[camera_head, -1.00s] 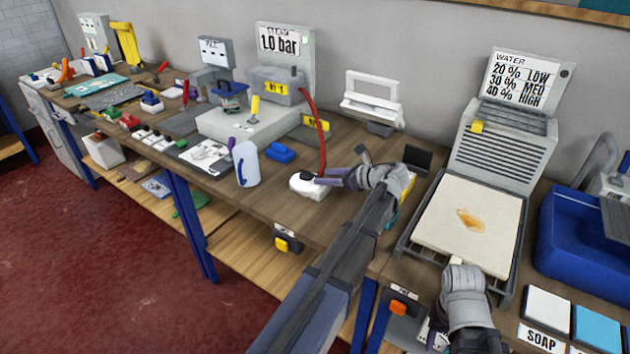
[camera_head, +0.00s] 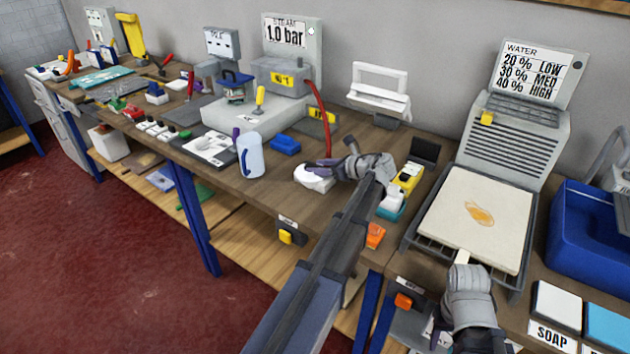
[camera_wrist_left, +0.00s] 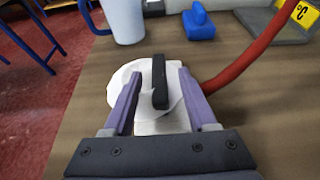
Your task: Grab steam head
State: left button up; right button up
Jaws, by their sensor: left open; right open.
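The steam head (camera_head: 316,184) is a white block with a black handle on the workbench, at the end of a red hose (camera_head: 316,110). The left wrist view shows the steam head's white body (camera_wrist_left: 152,125) and its upright handle (camera_wrist_left: 160,82). My left gripper (camera_head: 310,172) is open, with its purple fingers (camera_wrist_left: 157,88) on either side of the handle. In the head view the fingers hide the handle. My right gripper (camera_head: 464,264) is at the front edge of the cream rug piece, its fingers barely visible.
A white-blue jug (camera_head: 250,156) and a blue block (camera_head: 285,145) stand left of and behind the steam head. The grey steam unit (camera_head: 282,78) is behind. A yellow-and-white item (camera_head: 408,178) lies right of my left gripper. The cream rug piece (camera_head: 465,225) rests on a dark rack.

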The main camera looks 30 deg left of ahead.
pick_arm(q)
jog(key=shift+x, duration=0.85)
jog(key=shift+d, duration=0.1)
grip_shut()
dwell(0.6)
